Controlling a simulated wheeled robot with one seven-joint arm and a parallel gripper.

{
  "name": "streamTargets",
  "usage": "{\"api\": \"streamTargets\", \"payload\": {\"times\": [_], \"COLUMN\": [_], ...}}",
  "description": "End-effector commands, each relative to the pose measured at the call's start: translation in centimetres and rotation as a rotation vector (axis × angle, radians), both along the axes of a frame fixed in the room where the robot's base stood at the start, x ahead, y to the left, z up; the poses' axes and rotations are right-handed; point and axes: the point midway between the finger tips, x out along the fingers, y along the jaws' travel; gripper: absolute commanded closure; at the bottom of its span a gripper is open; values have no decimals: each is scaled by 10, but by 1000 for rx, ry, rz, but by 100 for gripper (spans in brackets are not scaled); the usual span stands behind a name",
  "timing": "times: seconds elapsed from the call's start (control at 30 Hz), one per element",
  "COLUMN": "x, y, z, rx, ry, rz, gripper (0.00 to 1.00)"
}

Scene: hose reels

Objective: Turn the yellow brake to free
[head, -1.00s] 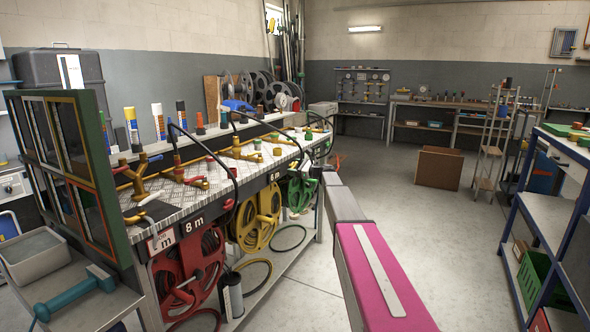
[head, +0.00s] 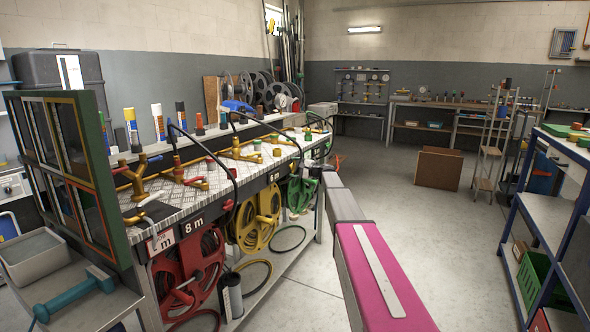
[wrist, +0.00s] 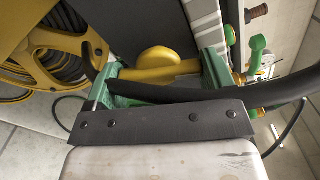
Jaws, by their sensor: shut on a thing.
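In the wrist view, the yellow brake (wrist: 158,61) is a thick bar with a round, domed middle. My gripper (wrist: 162,67) has green fingers, one at each end of the bar, and is shut on it. A black hose (wrist: 255,92) crosses close in front of the bar and hides part of its lower edge. The yellow reel (wrist: 72,42), wound with dark hose, is just to the left of the gripper. The yellow reel also shows in the head view (head: 245,232), under the bench. My gripper cannot be made out in the head view, and the brake's setting cannot be read.
A red reel (head: 178,283) and a green reel (head: 300,194) hang either side of the yellow one. The bench top (head: 160,198) carries brass valves, with black hoses arching over its front edge. A blue-framed shelf (head: 520,235) stands at right. The floor (head: 430,225) between is clear.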

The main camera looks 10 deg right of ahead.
Motion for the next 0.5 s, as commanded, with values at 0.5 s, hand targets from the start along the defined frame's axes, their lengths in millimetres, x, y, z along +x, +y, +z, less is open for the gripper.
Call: {"api": "streamTargets", "payload": {"times": [0.5], "x": [-1], "y": [0], "z": [0], "rx": [-168], "ry": [-229], "rz": [1], "gripper": [45]}}
